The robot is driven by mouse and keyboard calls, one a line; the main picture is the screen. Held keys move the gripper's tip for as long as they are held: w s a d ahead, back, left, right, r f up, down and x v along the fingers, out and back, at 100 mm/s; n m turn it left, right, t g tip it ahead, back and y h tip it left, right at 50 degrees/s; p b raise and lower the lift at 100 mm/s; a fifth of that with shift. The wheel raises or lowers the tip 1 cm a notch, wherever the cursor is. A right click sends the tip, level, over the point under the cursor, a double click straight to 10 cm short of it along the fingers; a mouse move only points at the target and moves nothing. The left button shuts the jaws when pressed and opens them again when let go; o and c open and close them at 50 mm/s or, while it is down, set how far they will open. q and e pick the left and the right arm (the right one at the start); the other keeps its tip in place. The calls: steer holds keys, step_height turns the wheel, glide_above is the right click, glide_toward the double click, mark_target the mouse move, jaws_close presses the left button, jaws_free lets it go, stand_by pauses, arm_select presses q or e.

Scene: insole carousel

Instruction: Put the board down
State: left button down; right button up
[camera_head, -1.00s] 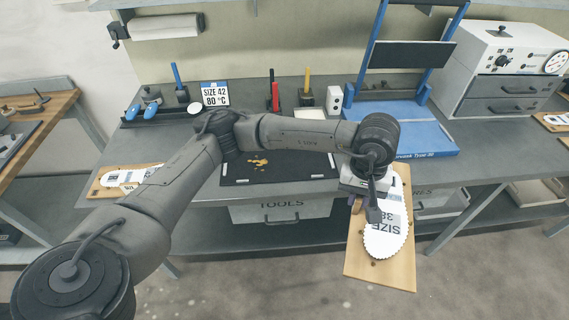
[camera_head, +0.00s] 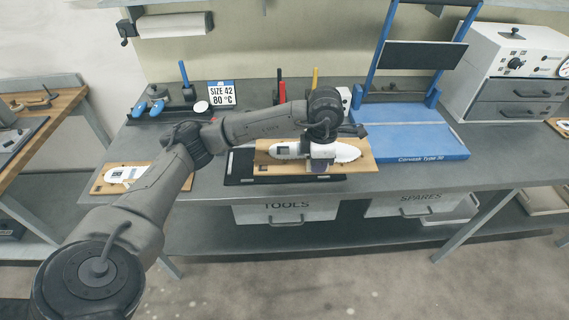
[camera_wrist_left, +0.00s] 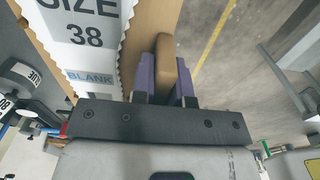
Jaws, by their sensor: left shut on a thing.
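The wooden board (camera_head: 262,158) with a white insole blank (camera_head: 345,152) on it lies lengthwise over the black mat (camera_head: 238,166) on the bench in the head view. I cannot tell whether it touches the mat. My left gripper (camera_head: 321,165) is over the board's near side. In the left wrist view the gripper (camera_wrist_left: 167,82) has its purple fingers shut on the board's tan handle block (camera_wrist_left: 165,60). There the insole blank (camera_wrist_left: 92,35) reads SIZE 38 and BLANK. My right gripper is not in view.
A blue stand (camera_head: 415,140) is right of the board. A SIZE 42, 80 °C sign (camera_head: 222,95) and upright coloured tools stand behind it. Another board with an insole (camera_head: 122,176) lies at the left end of the bench. Bare bench (camera_head: 200,215) shows left of the mat.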

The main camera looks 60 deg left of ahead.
arm_select(q)
steer(key=s+a+f+b, duration=0.1)
steer(key=a+f, duration=0.1)
steer(key=a, duration=0.1)
steer(key=s+a+f+b, duration=0.1)
steer(key=a+f, duration=0.1)
steer(key=a, duration=0.2)
steer(key=s+a+f+b, duration=0.1)
steer(key=a+f, duration=0.2)
steer(key=a, duration=0.1)
steer(key=shift+a, duration=0.2)
steer(key=shift+f+b, duration=0.6)
steer(key=shift+f, duration=1.4)
steer(key=shift+f, duration=0.15)
steer(key=c, duration=1.1)
jaws_free()
